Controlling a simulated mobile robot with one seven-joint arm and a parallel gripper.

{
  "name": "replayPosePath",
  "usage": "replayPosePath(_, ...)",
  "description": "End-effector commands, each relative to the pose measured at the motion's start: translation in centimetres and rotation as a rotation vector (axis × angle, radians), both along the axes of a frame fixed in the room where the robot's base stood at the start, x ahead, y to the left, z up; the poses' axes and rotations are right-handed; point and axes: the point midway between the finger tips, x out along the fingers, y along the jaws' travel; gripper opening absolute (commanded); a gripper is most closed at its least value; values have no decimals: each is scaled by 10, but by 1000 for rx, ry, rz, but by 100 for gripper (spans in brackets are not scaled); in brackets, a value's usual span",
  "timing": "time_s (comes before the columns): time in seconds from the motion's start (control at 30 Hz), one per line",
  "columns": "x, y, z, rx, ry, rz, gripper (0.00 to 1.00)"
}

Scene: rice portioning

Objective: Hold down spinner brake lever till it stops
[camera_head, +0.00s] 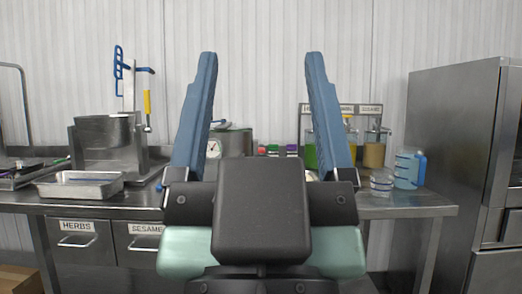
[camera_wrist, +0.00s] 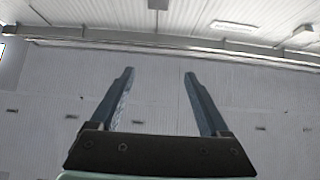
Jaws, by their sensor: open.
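My gripper (camera_head: 261,55) is raised in the middle of the head view, its two blue fingers pointing up and wide apart with nothing between them. In the wrist view my gripper (camera_wrist: 159,74) is open against the wall and ceiling. What looks like the spinner, a metal drum (camera_head: 103,140) in a steel frame, stands on the counter at the left, apart from my gripper. A blue handle (camera_head: 118,68) and a yellow handle (camera_head: 147,103) rise above it on an upright. I cannot tell which part is the brake lever, or whether the drum turns.
The steel counter (camera_head: 404,203) bears a shallow tray (camera_head: 78,186), a dial (camera_head: 213,148), labelled dispensers (camera_head: 373,154) and a blue jug (camera_head: 407,170). Drawers (camera_head: 78,239) are below. A tall steel cabinet (camera_head: 450,150) stands at the right. The wall above the counter is clear.

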Motion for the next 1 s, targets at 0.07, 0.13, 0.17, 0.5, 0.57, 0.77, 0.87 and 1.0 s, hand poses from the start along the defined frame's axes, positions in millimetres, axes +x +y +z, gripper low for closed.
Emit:
replayPosePath(0.07, 0, 0, 1, 0, 0, 0, 66)
replayPosePath(0.13, 0, 0, 4, 0, 0, 0, 53)
replayPosePath(0.17, 0, 0, 7, 0, 0, 0, 48)
replayPosePath(0.5, 0, 0, 87, 0, 0, 0, 0)
replayPosePath(0.57, 0, 0, 108, -1, 0, 1, 0)
replayPosePath(0.77, 0, 0, 177, 0, 0, 1, 0)
replayPosePath(0.87, 0, 1, 211, -1, 0, 2, 0)
replayPosePath(1.0, 0, 1, 256, -1, 0, 2, 0)
